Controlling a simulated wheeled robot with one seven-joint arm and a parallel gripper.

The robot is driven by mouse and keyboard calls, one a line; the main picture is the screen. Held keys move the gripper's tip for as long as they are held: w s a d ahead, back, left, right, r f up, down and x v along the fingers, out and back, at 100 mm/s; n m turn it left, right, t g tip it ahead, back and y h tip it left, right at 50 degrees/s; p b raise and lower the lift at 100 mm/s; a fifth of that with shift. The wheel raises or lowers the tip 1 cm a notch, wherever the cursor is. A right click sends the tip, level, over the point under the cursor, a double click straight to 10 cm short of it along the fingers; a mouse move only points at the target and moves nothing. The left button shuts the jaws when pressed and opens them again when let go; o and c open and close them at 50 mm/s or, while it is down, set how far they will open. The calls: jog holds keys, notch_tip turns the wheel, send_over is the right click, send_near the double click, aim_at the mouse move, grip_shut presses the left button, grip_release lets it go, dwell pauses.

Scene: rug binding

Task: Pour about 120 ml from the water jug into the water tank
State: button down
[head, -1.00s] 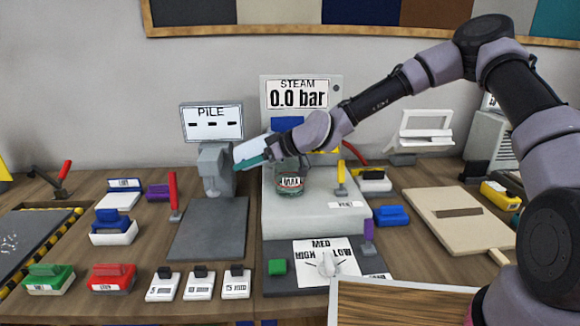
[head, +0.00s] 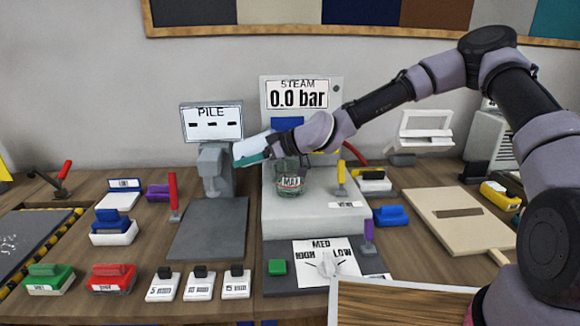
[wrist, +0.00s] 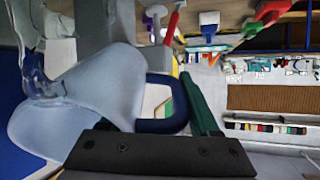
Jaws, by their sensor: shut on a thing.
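The water jug (wrist: 112,88) is pale and see-through with a dark blue handle (wrist: 165,122). In the wrist view it looks tilted, and its narrow, bluish end is at the left. My gripper (wrist: 186,108) is shut on the handle, with a dark green finger beside it. In the head view my gripper (head: 256,148) is above and left of the water tank (head: 291,190), a clear greenish vessel marked MAX on the pale machine. The arm partly hides the tank's top. I cannot tell whether water is flowing, or the tank's level.
The steam display (head: 297,95) reads 0.0 bar behind the arm. A grey press head (head: 212,165) with a PILE display (head: 211,121) stands close left of the gripper. A yellow-handled lever (head: 341,180) is right of the tank. The grey plate (head: 208,230) in front is clear.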

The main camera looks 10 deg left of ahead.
jog(key=shift+r+y, duration=0.6)
jog(key=shift+r, duration=0.45)
dwell(0.5)
jog(key=shift+d, duration=0.25)
dwell(0.4)
jog(key=shift+a+f+h, duration=0.15)
jog(key=shift+f+h, duration=1.75)
jog(key=shift+h, duration=0.4)
jog(key=shift+h, duration=0.3)
dwell(0.5)
jog(key=shift+w+a+f+g+h, duration=0.15)
jog(key=shift+a+f+h, duration=0.4)
jog(key=shift+h, duration=0.95)
jog(key=shift+s+a+f+g+h, duration=0.15)
jog(key=shift+a+f+h, duration=0.25)
jog(key=shift+f+h, duration=0.75)
jog(key=shift+w+a+f+g+h, duration=0.25)
jog(key=shift+a+h, duration=0.2)
jog(key=shift+h, duration=1.4)
